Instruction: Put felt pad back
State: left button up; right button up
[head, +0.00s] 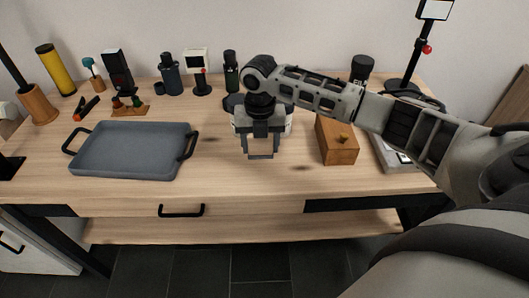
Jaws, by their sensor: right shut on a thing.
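My right gripper (262,153) hangs pointing down above the middle of the table, just in front of a white, round-looking thing (240,119) that it largely hides. Its jaws are shut on a small greyish piece that fits the felt pad, but the fingers cover most of it and its outline is not clear. No other felt pad can be made out. My left gripper is not in view.
A grey-blue tray (133,172) with black handles lies left on the wooden table (235,185). A wooden box (337,144) stands right of the gripper. Bottles, a yellow cylinder (55,70) and small devices line the back. The front middle is clear.

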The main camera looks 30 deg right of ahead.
aim_at(264, 162)
jog(key=shift+d+f, duration=0.35)
jog(key=shift+f, duration=0.05)
jog(key=shift+d+f, duration=0.15)
jog(key=shift+f, duration=0.8)
jog(key=shift+d+f, duration=0.15)
jog(key=shift+f, duration=0.75)
jog(key=shift+f, duration=0.2)
jog(key=o, duration=0.9)
jog(key=shift+o, duration=0.2)
notch_tip(264, 162, up, 12)
jog(key=shift+r, duration=0.25)
jog(key=shift+a, duration=0.1)
